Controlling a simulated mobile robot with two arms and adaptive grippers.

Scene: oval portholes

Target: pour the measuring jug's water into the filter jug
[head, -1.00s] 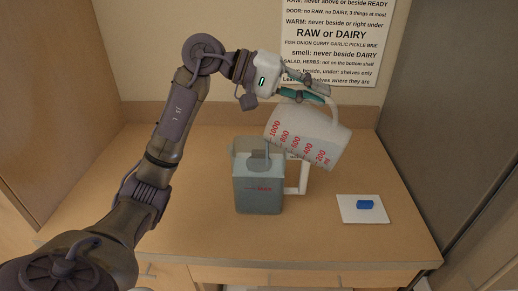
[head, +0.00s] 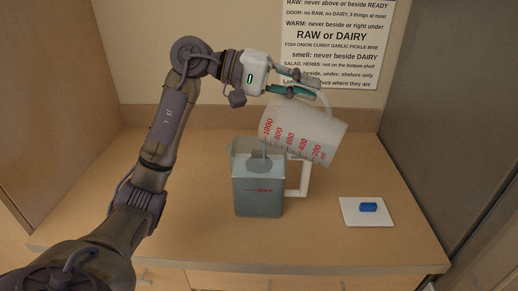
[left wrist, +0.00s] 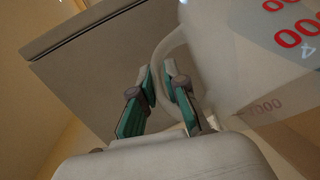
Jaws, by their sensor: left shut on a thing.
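My left gripper (head: 312,86) is shut on the measuring jug's handle. In the left wrist view its fingers (left wrist: 162,88) close around the handle (left wrist: 163,62). My right gripper is not in view.
A white square mat (head: 353,214) with a small blue block (head: 368,207) lies right of the filter jug. A printed notice (head: 331,50) hangs on the back wall. Tall panels stand at both sides. The counter's (head: 150,245) front left is clear.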

